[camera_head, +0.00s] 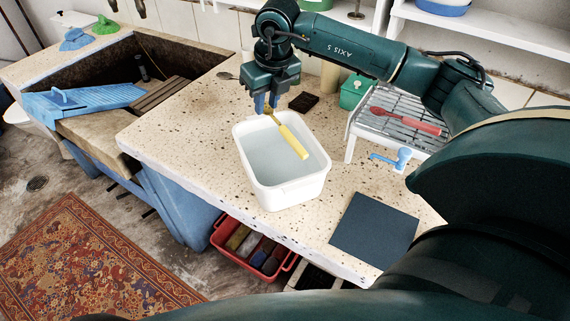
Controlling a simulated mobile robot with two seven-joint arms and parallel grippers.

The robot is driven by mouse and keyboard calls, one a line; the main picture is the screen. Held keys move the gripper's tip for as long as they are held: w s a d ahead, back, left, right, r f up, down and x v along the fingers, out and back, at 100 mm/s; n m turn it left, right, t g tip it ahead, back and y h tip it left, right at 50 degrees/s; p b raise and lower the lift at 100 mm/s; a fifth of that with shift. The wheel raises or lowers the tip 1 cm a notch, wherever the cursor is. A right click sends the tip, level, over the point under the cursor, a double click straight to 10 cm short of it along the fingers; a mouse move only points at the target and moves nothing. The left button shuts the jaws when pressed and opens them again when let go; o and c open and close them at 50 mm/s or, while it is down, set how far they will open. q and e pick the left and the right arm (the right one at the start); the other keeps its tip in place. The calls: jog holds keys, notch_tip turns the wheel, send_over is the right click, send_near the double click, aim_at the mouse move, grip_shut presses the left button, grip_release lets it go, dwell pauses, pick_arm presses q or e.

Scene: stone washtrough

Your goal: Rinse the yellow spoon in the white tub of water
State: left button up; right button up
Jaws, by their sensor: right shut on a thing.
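The yellow spoon (292,140) has a pale yellow handle and hangs tilted over the white tub (291,191). My right gripper (266,105) is shut on the spoon near its upper left end, above the tub's back rim. The handle slants down to the right over the water (268,160). Whether any part of the spoon touches the water I cannot tell. The tub stands on the speckled stone counter (200,130). My left gripper is not in view.
A wire rack (405,113) with a red spoon (405,120) stands right of the tub. A dark mat (374,229) lies in front of it. A blue tap-like piece (390,158) is beside the rack. The counter left of the tub is mostly clear, beside the stone trough (120,62).

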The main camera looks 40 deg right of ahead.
dwell(0.3)
jog(key=shift+w+p+v, duration=0.25)
jog(key=shift+p+v, duration=0.4)
jog(key=shift+v, duration=0.35)
jog(key=shift+w+p+v, duration=0.25)
jog(key=shift+p+v, duration=0.4)
jog(key=shift+v, duration=0.35)
